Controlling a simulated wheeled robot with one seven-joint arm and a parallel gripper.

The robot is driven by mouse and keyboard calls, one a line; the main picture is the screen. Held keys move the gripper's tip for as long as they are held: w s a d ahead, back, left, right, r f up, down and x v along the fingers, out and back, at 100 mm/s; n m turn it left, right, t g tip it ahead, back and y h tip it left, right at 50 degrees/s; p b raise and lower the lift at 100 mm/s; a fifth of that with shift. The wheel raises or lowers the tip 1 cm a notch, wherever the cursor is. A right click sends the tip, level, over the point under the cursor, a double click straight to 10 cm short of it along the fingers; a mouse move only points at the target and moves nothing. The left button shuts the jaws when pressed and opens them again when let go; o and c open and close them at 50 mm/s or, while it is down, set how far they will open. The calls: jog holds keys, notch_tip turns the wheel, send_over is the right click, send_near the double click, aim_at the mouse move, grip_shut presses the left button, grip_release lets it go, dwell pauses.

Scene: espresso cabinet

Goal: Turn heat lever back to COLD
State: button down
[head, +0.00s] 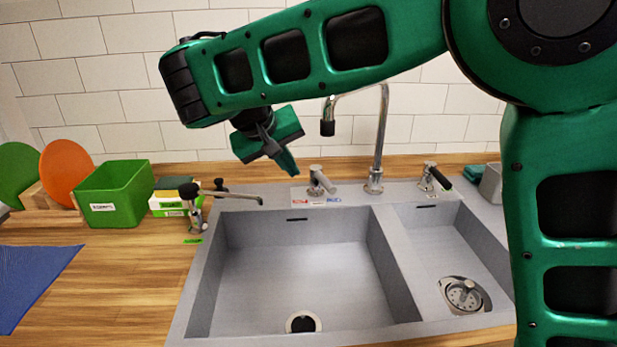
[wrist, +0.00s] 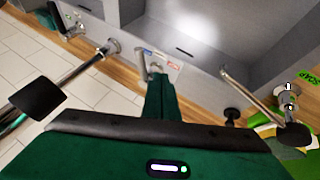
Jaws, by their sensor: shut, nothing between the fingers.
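The heat lever (head: 322,181) is a short metal handle on a post at the sink's back rim. In the head view its handle leans right and forward, toward the blue mark. A label plate (head: 316,202) with red and blue lettering lies at its foot; its words are too small to read. My green gripper (head: 290,168) is shut and empty, pointing down just left of the lever in the head view. In the wrist view the lever (wrist: 142,65) shows just beyond my fingertips (wrist: 158,78). I cannot tell whether they touch.
A tall curved tap (head: 378,150) stands right of the lever, and a black-handled lever (head: 433,178) further right. A black-knobbed spout (head: 225,194) stands left of the sink (head: 290,215). A green bin (head: 112,195) is on the counter. The basins look empty.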

aim_at(326, 184)
jog(key=w+d+f, duration=0.6)
jog(key=f, duration=0.2)
jog(key=shift+w+d, duration=0.25)
jog(key=shift+w, duration=0.1)
dwell(0.3)
jog(key=shift+d, duration=1.15)
jog(key=shift+a, duration=0.1)
